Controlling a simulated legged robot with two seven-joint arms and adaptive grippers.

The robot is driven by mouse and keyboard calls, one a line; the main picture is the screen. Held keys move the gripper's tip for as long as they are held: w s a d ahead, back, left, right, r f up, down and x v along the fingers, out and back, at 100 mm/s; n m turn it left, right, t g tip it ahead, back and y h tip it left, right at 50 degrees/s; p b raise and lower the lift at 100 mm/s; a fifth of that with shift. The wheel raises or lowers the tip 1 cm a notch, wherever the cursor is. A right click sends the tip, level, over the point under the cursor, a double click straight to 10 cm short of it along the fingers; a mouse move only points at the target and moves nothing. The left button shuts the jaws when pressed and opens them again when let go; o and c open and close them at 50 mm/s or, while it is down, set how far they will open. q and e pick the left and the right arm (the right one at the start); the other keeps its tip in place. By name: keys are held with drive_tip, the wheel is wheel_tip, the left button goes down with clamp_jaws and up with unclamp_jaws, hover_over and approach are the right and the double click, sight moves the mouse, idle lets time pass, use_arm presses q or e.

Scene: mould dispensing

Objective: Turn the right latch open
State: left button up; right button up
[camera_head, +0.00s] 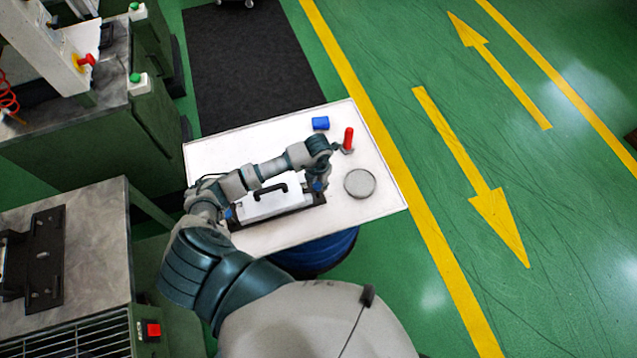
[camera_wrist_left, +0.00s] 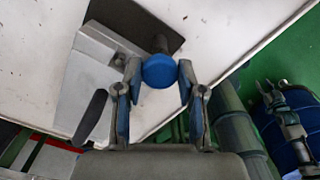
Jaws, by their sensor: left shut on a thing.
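The mould is a pale grey box (camera_head: 262,203) with a black handle (camera_head: 270,188), on a dark base plate on the white table. A blue latch knob shows at its left end (camera_head: 230,213). My left gripper (camera_head: 318,184) reaches down at the mould's right end. In the left wrist view its fingers (camera_wrist_left: 159,82) are shut on the round blue knob of the right latch (camera_wrist_left: 159,71), one finger on each side. In the head view the arm and gripper largely hide this latch. My right gripper (camera_wrist_left: 272,88) shows small at the right of the wrist view, open and empty, away from the mould.
A blue drum (camera_head: 318,254) stands below the front edge. Green machines (camera_head: 65,145) stand at left.

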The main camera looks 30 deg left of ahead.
use_arm(q)
drive_tip(key=m+b, duration=0.2)
drive_tip(key=m, duration=0.1)
drive_tip(key=shift+w+a+f+m, duration=0.1)
drive_tip(key=shift+m, duration=0.3)
drive_tip(key=m+b, duration=0.2)
drive_tip(key=shift+m, duration=0.3)
drive_tip(key=shift+m+b, duration=0.35)
drive_tip(key=shift+m, duration=0.15)
use_arm(e)
wheel_tip(320, 180, down, 5)
use_arm(q)
drive_tip(key=m+b, duration=0.2)
drive_tip(key=m, duration=0.1)
drive_tip(key=shift+m+b, duration=0.3)
drive_tip(key=shift+b, duration=0.05)
drive_tip(key=m+b, duration=0.2)
drive_tip(key=m, duration=0.2)
drive_tip(key=shift+b, duration=0.4)
drive_tip(key=shift+r+m, duration=0.2)
drive_tip(key=shift+m, duration=0.2)
use_arm(e)
drive_tip(key=w+a+r, duration=0.1)
drive_tip(key=w+r, duration=0.3)
drive_tip(key=w, duration=0.3)
drive_tip(key=w+a+r, duration=0.2)
drive_tip(key=w+r, duration=0.2)
drive_tip(key=w, duration=0.4)
drive_tip(key=shift+w+t, duration=0.15)
drive_tip(key=shift+t, duration=0.25)
